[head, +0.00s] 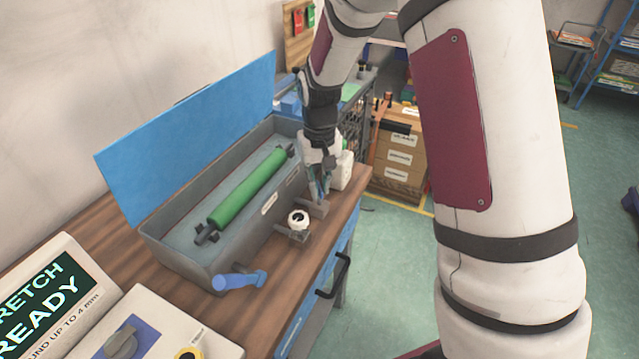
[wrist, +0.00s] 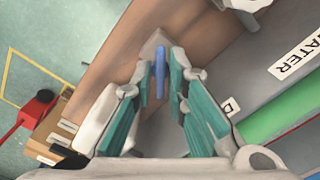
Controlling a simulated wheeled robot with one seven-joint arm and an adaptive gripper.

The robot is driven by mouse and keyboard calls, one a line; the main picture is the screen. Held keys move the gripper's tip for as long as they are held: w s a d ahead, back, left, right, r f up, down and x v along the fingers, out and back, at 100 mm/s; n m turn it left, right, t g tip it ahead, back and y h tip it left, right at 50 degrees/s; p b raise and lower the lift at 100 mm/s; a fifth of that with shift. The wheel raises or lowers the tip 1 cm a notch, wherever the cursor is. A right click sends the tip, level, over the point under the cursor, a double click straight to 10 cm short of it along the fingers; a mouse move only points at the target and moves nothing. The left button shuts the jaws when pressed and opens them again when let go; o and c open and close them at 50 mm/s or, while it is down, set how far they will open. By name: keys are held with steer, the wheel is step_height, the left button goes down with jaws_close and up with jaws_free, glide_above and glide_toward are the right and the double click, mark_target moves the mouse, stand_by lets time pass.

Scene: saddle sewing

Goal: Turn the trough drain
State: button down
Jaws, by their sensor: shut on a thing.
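My gripper (head: 319,192) reaches down at the outer side of the grey trough (head: 175,255), near its far right end. In the wrist view my gripper (wrist: 167,62) has its teal-padded fingers closed around a narrow blue drain handle (wrist: 160,72). The handle points along the fingers' gap, over a grey fitting (wrist: 152,45) at the trough's side. A label starting with "D" (wrist: 231,106) on the trough wall is partly hidden by a finger. In the head view the handle is mostly hidden by the fingers.
A green roller (head: 245,189) lies in the trough, under a raised blue lid (head: 195,140). A white round fitting (head: 299,218) and a blue lever (head: 240,280) stick out along the trough's near side. A white object (head: 343,170) stands beside the gripper. A "WATER" label shows (wrist: 298,58).

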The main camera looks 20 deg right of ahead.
mark_target(319, 187)
steer(key=shift+w+n, duration=0.1)
steer(key=shift+n, duration=0.4)
steer(key=c, duration=1.6)
jaws_free()
steer(key=shift+o, duration=0.2)
step_height(319, 187, up, 12)
steer(key=shift+r, duration=0.1)
steer(key=s+r+t, duration=0.2)
steer(key=s+r, duration=0.8)
steer(key=s, duration=0.2)
steer(key=s+t, duration=0.3)
steer(key=s, duration=1.1)
steer(key=shift+s+d+r, duration=0.25)
steer(key=shift+s+d, duration=0.05)
steer(key=shift+s, duration=0.05)
